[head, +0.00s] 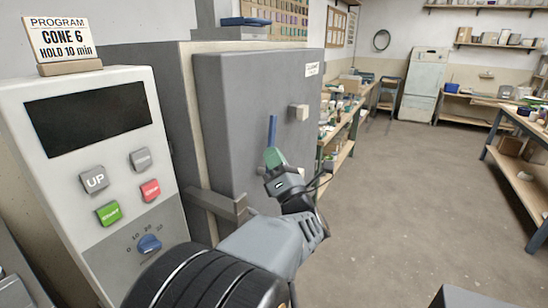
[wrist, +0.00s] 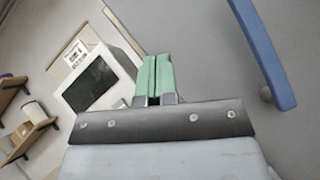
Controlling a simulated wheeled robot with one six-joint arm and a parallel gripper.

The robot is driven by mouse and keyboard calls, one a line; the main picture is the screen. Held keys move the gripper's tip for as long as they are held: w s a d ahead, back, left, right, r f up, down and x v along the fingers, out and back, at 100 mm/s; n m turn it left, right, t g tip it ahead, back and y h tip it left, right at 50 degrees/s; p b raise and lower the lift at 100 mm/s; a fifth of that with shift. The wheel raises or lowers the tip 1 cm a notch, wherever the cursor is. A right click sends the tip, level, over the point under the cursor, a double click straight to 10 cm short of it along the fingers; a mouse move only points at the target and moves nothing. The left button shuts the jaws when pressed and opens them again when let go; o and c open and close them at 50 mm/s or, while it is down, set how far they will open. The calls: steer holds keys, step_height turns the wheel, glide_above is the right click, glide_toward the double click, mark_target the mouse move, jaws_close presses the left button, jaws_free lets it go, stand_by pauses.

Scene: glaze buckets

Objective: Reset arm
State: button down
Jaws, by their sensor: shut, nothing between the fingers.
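My gripper (head: 271,156) is in front of the grey kiln door (head: 240,120) in the head view, near the door's blue handle (head: 272,130). Its green fingers are together with nothing between them; they also show in the wrist view (wrist: 154,78). In the wrist view the blue handle (wrist: 262,55) is to the right, apart from the fingers. The door looks closed in the head view. My arm hides part of the door's lower area.
A control panel (head: 90,150) with a dark screen and buttons stands at the left, under a "CONE 6" sign (head: 62,42). Shelves (head: 345,135) with pots stand beyond the kiln. A workbench (head: 520,130) is at the right. The floor (head: 400,200) between is clear.

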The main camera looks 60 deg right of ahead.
stand_by(0.7)
steer(key=w+a+f+n+y+p, duration=0.2)
steer(key=w+a+f+n+y, duration=0.1)
steer(key=w+a+n+y, duration=0.95)
steer(key=w+a+f+n+g+y+p, duration=0.2)
steer(key=w+a+f+n+g+y, duration=0.2)
steer(key=a+n+g+y, duration=0.45)
steer(key=s+a+f+n+g+h+p, duration=0.2)
steer(key=a+n, duration=0.4)
steer(key=n, duration=0.9)
steer(key=s+a+f+n+g+h+p, duration=0.2)
steer(key=a+n+g, duration=0.5)
steer(key=n, duration=0.7)
step_height(320, 180, down, 2)
steer(key=s+h, duration=0.1)
steer(key=h, duration=0.2)
steer(key=shift+s+n+h+p, duration=0.15)
steer(key=shift+n+h+p, duration=0.15)
steer(key=shift+n+p, duration=0.1)
steer(key=shift+d+g, duration=0.15)
steer(key=shift+g, duration=0.1)
